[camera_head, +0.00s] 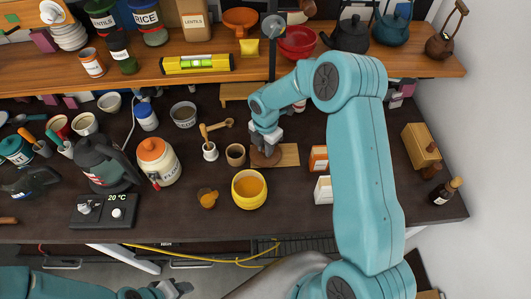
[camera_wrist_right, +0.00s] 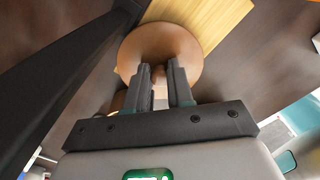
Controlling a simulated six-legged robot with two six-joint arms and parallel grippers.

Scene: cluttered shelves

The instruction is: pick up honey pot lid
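A brown round lid (camera_head: 265,158) lies on a small wooden board (camera_head: 289,155) on the dark worktop. I take it for the honey pot lid. My right gripper (camera_head: 266,143) reaches down onto it from above. In the right wrist view the lid (camera_wrist_right: 188,43) is a smooth disc, and the fingers (camera_wrist_right: 160,68) stand apart at its near half. Something brown, perhaps its knob, shows between them; whether they press on it is unclear. The yellow honey pot (camera_head: 249,190) stands uncovered in front. My left gripper (camera_head: 176,289) is low at the bottom edge, away from the worktop.
A brown cup (camera_head: 235,155) stands close left of the lid, with a white mortar (camera_head: 210,151) beyond. An orange box (camera_head: 318,158) and a white box (camera_head: 323,190) stand to the right. A shelf (camera_head: 220,72) crosses above the back. A kettle (camera_head: 100,163) is at left.

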